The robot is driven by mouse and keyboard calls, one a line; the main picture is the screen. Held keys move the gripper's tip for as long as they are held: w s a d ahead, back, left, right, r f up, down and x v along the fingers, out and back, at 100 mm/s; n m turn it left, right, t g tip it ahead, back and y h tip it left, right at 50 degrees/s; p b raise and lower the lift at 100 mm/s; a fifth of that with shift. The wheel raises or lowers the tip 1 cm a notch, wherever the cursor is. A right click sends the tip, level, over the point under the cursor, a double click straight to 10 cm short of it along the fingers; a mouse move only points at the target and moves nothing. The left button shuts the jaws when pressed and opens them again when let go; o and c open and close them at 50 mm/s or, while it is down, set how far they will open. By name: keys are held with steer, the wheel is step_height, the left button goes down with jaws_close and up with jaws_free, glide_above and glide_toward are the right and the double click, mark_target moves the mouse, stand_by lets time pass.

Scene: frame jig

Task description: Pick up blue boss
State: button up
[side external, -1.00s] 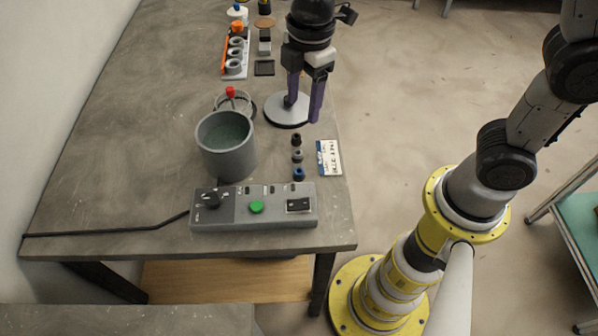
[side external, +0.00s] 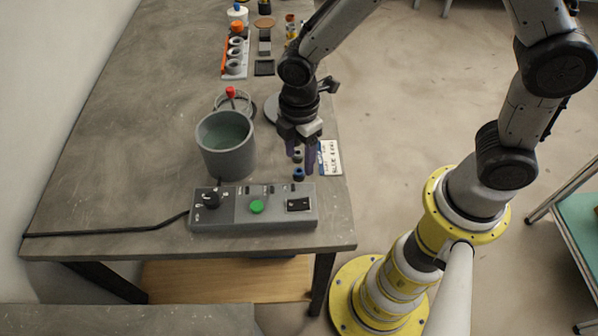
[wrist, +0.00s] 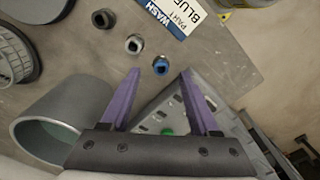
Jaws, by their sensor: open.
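The blue boss (side external: 298,174) is a small round part with a hole, standing on the grey table nearest the control box. It also shows in the wrist view (wrist: 160,66), just beyond my fingertips and between their lines. A grey boss (wrist: 134,44) and a dark boss (wrist: 103,19) stand in a row with it. My gripper (side external: 301,165) is open and empty above this row, with its two purple fingers spread. In the wrist view the fingertips (wrist: 160,72) point towards the blue boss and stay apart from it.
A grey control box (side external: 253,206) with a green button stands close to the blue boss. A grey cup (side external: 226,146) is to the left. A printed card (side external: 330,158) lies to the right, near the table edge. A red-topped part (side external: 231,92) and a parts rack (side external: 236,58) are farther back.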

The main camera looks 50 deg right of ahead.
mark_target(299, 171)
steer(key=shift+s+a+f, duration=0.1)
steer(key=shift+a+f, duration=0.05)
steer(key=shift+f, duration=1.55)
jaws_close()
